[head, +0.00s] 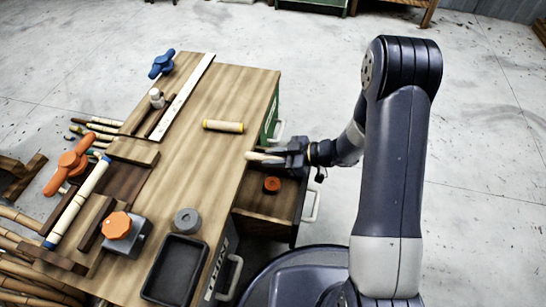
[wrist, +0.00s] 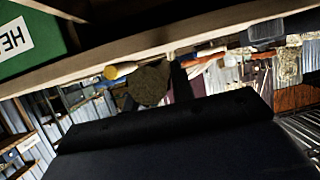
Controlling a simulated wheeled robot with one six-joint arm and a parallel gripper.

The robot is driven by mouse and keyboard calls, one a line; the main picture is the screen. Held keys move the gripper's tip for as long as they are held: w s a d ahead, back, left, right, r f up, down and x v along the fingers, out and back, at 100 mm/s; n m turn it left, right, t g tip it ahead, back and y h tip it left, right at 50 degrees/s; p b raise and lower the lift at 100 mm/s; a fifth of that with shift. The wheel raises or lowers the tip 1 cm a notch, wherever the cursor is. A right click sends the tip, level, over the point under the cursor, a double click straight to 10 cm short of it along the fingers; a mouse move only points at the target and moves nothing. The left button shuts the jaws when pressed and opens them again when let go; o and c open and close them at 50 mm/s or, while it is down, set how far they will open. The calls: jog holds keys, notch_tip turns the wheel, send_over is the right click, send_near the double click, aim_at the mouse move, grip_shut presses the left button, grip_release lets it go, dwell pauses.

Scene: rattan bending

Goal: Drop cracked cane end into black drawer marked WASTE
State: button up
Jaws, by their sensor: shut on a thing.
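My gripper (head: 284,155) is shut on a short pale cane end (head: 262,156), which sticks out to the left. It is near the bench's right edge, around the far end of an open drawer (head: 262,229). The exact height above the drawer is hard to tell. The drawer has a brown inside, a dark front and a pale handle; no WASTE marking is readable. An orange round thing (head: 272,184) lies inside. In the wrist view, a pale yellow tip (wrist: 120,70), apparently the cane end, shows beside a dark rough patch; much else is dark and unclear.
The wooden bench (head: 230,85) holds a yellow-ended cane piece (head: 223,126), a black tray (head: 175,269), a grey round thing (head: 187,221) and an orange-knobbed block (head: 117,226). A green drawer front (head: 270,118) is beyond the open drawer.

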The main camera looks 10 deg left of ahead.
jog(key=shift+f, duration=0.4)
jog(key=o, duration=1)
jog(key=shift+o, duration=0.2)
jog(key=w+p+v, duration=0.1)
jog(key=p+v, duration=0.3)
jog(key=v, duration=0.6)
jog(key=shift+s+d+r, duration=0.15)
jog(key=shift+s+d, duration=0.25)
jog(key=shift+s, duration=0.15)
